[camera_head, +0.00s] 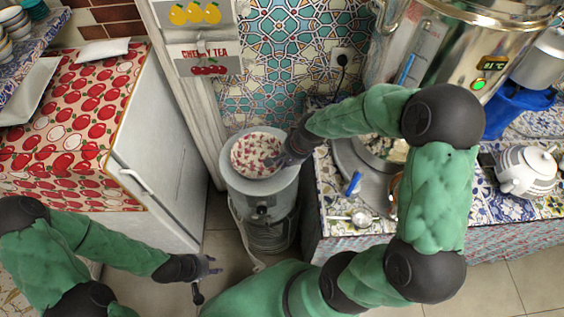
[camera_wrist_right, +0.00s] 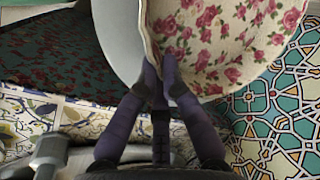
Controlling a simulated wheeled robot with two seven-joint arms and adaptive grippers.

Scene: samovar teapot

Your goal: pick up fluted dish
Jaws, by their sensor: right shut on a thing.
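The fluted dish (camera_head: 257,152), cream with pink roses, is at the top of a grey cylindrical appliance (camera_head: 262,196) in the head view. My right gripper (camera_head: 283,161) is at the dish's right edge. In the right wrist view, the fingers of my right gripper (camera_wrist_right: 163,82) are shut on the rim of the dish (camera_wrist_right: 225,40). Whether the dish still touches the appliance cannot be told. My left gripper (camera_head: 213,266) is low on the left, over the floor and away from the dish. Its fingers are too small to read.
At right, a counter holds a large metal samovar (camera_head: 445,50), a white teapot (camera_head: 528,170) and a round grey tray (camera_head: 350,165). A tiled wall (camera_head: 285,60) is close behind the appliance.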

